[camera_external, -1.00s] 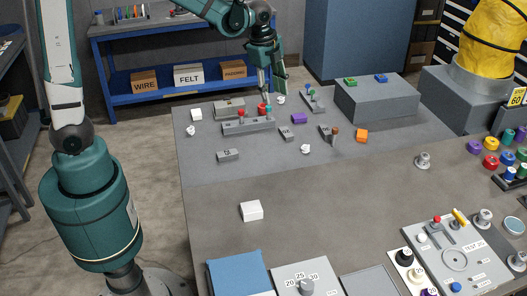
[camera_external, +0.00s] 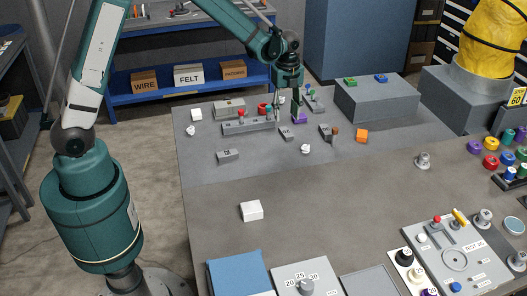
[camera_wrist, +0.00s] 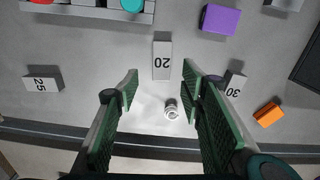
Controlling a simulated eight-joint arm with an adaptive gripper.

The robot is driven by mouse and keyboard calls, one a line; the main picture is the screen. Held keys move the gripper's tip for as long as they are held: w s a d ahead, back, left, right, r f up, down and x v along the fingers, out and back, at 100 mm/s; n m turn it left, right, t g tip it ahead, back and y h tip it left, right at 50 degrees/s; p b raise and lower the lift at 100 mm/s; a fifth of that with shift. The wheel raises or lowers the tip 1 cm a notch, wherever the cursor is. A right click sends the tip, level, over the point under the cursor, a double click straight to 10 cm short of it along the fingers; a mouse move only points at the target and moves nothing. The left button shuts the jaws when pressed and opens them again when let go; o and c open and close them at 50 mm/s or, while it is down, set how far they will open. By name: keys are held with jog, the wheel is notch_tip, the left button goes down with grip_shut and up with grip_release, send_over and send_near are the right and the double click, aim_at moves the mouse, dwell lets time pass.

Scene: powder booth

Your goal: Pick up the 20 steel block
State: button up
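The 20 steel block (camera_wrist: 162,62) is a small grey bar with a "20" label on its near end. It lies on the grey mat, just ahead of my fingertips in the wrist view. In the external view the block (camera_external: 286,134) lies just below my gripper (camera_external: 287,114). My gripper (camera_wrist: 160,79) is open, with its green-padded fingers apart and nothing between them. The fingers appear above the mat and not touching the block.
A 25 block (camera_wrist: 42,79) lies left and a 30 block (camera_wrist: 234,84) right. A purple block (camera_wrist: 220,19), an orange block (camera_wrist: 268,114) and a white lump (camera_wrist: 171,109) are nearby.

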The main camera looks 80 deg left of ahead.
aim_at(286, 132)
jog(key=shift+a+f, duration=0.1)
jog(key=shift+f, duration=0.2)
jog(key=shift+w+f, duration=0.1)
jog(key=shift+f, duration=1.2)
jog(key=shift+f, duration=0.1)
jog(key=shift+w+f, duration=0.1)
jog(key=shift+f, duration=2.4)
jog(key=c, duration=1.1)
jog(key=shift+r, duration=0.15)
jog(key=shift+r, duration=4.9)
